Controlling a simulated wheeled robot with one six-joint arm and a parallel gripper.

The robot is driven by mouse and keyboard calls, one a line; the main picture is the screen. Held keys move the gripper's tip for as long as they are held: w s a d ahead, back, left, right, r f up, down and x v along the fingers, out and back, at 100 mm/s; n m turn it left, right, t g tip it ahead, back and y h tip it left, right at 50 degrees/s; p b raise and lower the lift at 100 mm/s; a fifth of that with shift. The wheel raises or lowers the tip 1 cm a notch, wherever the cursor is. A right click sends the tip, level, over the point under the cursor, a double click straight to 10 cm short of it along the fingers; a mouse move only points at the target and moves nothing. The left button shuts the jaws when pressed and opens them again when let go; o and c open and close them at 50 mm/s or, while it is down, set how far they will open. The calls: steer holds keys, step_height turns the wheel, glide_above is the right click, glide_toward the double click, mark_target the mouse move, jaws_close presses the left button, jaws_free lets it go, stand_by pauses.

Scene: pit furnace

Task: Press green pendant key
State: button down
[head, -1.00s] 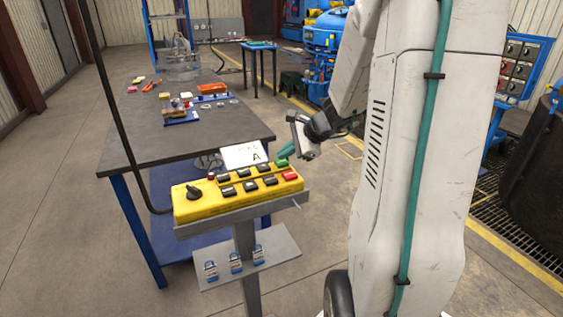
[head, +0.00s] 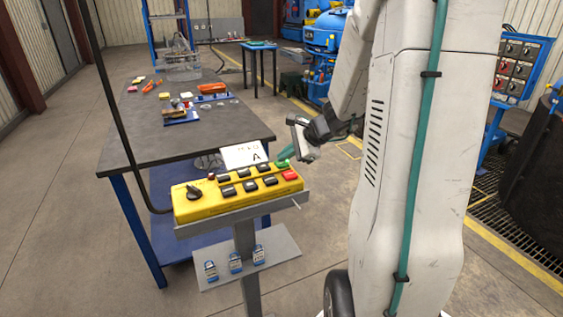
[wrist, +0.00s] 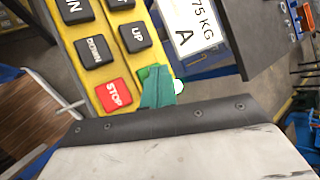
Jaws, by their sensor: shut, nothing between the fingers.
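The yellow pendant (head: 197,207) lies on a grey stand, with two rows of keys and a black rotary knob (head: 194,192). Its green key (head: 282,165) is at the right end of the far row, beside the red STOP key (head: 290,175). My gripper (head: 283,157) is shut and empty, its teal fingertips at the green key's far edge. In the wrist view the teal fingers (wrist: 158,88) cover most of the green key (wrist: 147,71), next to the STOP key (wrist: 115,94). I cannot tell whether the tips touch it.
A white card marked A (head: 244,156) stands behind the pendant, close to my gripper. A dark workbench (head: 160,138) with small parts is behind it. A black cable hangs at left.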

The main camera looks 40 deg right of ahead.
mark_target(285, 163)
steer(key=shift+r, duration=0.85)
steer(key=shift+r, duration=2.5)
